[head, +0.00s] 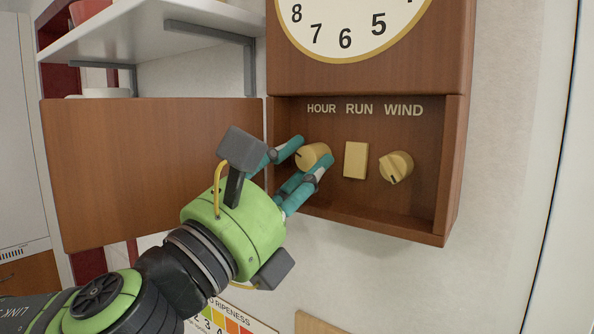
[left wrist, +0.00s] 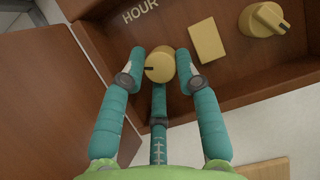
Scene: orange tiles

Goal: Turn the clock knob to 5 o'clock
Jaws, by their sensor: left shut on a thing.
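The wooden wall clock (head: 368,75) fills the upper right of the head view, with the lower part of its dial (head: 352,28) showing 8, 7, 6 and 5. No hands show in the visible part. Below the dial, an open compartment holds the round yellow HOUR knob (head: 313,155), which also shows in the left wrist view (left wrist: 160,64) with a dark mark at its left. My left gripper (head: 307,160) has its teal fingers around this knob, shut on it. The fingers also show in the left wrist view (left wrist: 161,73). My right gripper is not in view.
The yellow RUN switch (head: 356,160) and WIND knob (head: 396,167) sit to the right of the HOUR knob. The compartment's wooden door (head: 150,160) hangs open to the left. A white shelf (head: 150,32) on brackets is above the door.

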